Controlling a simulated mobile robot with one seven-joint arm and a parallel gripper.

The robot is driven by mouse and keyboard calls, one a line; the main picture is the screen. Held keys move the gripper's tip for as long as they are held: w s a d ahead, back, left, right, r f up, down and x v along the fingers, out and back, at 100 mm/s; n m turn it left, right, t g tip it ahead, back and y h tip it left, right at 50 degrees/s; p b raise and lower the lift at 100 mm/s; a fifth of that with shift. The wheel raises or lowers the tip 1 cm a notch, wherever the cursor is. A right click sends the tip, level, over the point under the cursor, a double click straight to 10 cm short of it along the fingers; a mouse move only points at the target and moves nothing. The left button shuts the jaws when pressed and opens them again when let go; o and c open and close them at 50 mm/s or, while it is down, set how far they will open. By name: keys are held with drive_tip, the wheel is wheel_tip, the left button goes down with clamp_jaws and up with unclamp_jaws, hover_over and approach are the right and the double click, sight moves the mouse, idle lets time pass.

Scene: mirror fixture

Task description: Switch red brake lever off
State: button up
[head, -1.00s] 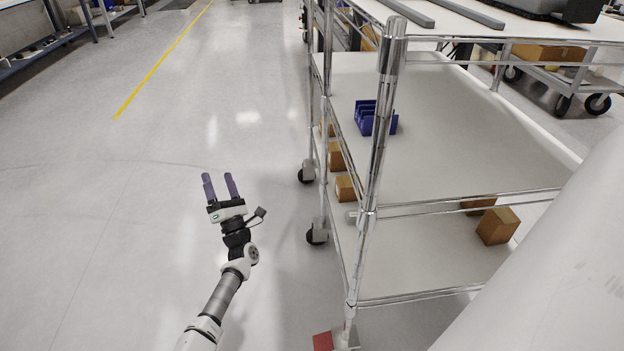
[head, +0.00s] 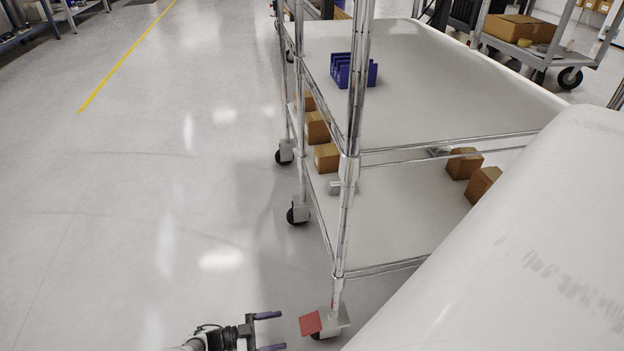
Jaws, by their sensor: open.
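The red brake lever (head: 310,323) is a small red plate beside the caster at the foot of the cart's nearest post, low in the head view. My gripper (head: 270,331) is at the bottom edge of the view, just left of the lever. Its two purple fingers point right, toward the lever, spread apart with nothing between them. A gap of floor shows between the fingertips and the lever. The caster wheel (head: 326,335) is mostly hidden behind the lever and its bracket.
The metal cart (head: 400,204) carries cardboard boxes (head: 327,158) and a blue bin (head: 353,72). A large white surface (head: 520,250) fills the lower right. More casters (head: 298,213) stand along the cart's left side. The floor (head: 150,200) to the left is clear.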

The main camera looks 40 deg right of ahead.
drive_tip(key=x, duration=1.1)
drive_tip(key=shift+d+p, duration=0.15)
drive_tip(key=shift+p, duration=0.25)
drive_tip(key=c, duration=1.4)
